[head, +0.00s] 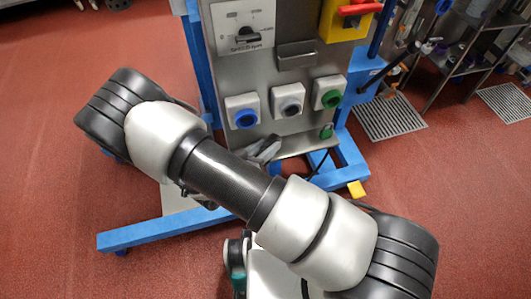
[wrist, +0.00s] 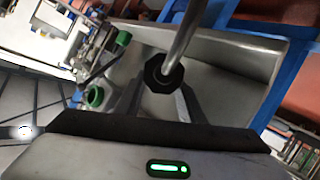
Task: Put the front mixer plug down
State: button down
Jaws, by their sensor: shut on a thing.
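A steel rod with a black, many-sided end, which I take to be the front mixer plug (wrist: 184,42), stands out from between my fingers in the wrist view. My gripper (wrist: 164,90) is shut on it at the black end. The rod runs up and out of the top of that view, so its far end is hidden. In the head view my gripper (head: 264,150) shows only in part behind my arm, low in front of the machine's steel panel. I cannot make out the plug there.
The steel panel (head: 275,82) carries blue, black and green buttons (head: 330,92), a speed dial (head: 247,35) and a red-and-yellow switch (head: 350,12). A blue frame (head: 160,231) stands on the red floor. A floor grate (head: 390,117) lies at right. Open floor is at left.

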jog(key=shift+w+f+b, duration=0.15)
jog(key=shift+f+b, duration=0.3)
jog(key=shift+f, duration=1.35)
jog(key=shift+f, duration=0.15)
jog(key=c, duration=1.2)
grip_release()
jog(key=p+v, duration=0.1)
jog(key=v, duration=1.1)
jog(key=shift+a+p, duration=0.1)
jog(key=shift+p, duration=0.3)
